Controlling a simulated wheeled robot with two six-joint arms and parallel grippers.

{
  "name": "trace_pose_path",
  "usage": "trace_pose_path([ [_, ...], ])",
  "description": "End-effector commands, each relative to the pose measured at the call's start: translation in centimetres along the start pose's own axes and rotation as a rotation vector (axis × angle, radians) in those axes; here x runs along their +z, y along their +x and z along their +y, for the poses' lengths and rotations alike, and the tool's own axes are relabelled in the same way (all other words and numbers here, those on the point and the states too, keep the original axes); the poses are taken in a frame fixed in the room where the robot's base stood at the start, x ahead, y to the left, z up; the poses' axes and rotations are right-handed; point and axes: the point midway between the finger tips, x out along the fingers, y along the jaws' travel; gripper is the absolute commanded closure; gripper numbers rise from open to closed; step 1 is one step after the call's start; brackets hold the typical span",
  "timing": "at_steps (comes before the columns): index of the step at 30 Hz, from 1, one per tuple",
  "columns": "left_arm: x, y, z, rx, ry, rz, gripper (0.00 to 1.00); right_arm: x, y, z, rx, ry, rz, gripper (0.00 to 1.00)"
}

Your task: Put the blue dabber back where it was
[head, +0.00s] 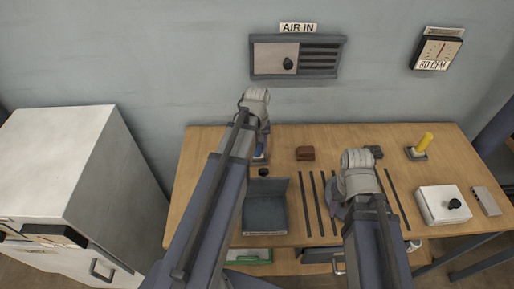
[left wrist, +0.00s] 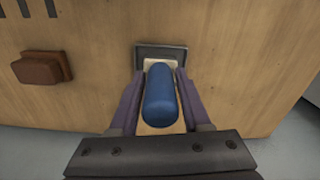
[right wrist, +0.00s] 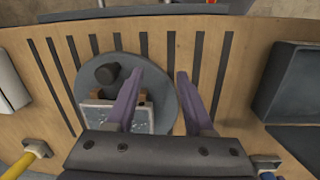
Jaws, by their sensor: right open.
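The blue dabber (left wrist: 161,95) is between the fingers of my left gripper (left wrist: 165,70), which is shut on it. Beyond the dabber is a dark-rimmed holder with a pale pad (left wrist: 160,52). I cannot tell whether the dabber touches the pad. In the head view, a bit of the blue dabber (head: 261,149) shows beside my left arm, at the back of the wooden table. My right gripper (right wrist: 160,72) is open and empty above a round grey plate (right wrist: 172,92) with a dark knob.
A yellow dabber (head: 424,142) stands in a similar holder at the back right. A brown block (head: 305,153), an open grey tray (head: 265,215), dark slots and a white box (head: 443,205) are on the table. A white cabinet (head: 65,160) stands at left.

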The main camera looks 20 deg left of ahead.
Motion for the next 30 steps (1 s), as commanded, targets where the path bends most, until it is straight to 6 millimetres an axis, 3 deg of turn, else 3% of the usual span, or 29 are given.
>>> trace_pose_path([
  [5, 0.0, 0.0, 0.0, 0.000, 0.000, 0.000, 0.31, 0.0, 0.0, 0.0, 0.000, 0.000, 0.000, 0.47],
  [17, 0.0, -0.5, 0.0, 0.000, 0.000, 0.000, 0.31, 0.0, -0.5, 0.1, 0.000, 0.000, 0.000, 0.47],
  [23, 0.0, -2.1, 0.0, 0.000, 0.000, 0.000, 0.31, 0.1, -2.1, 0.2, 0.000, 0.000, 0.000, 0.47],
  [30, 0.0, -5.5, 0.0, 0.000, 0.000, 0.000, 0.31, 0.3, -5.4, 0.5, 0.000, 0.000, 0.000, 0.47],
])
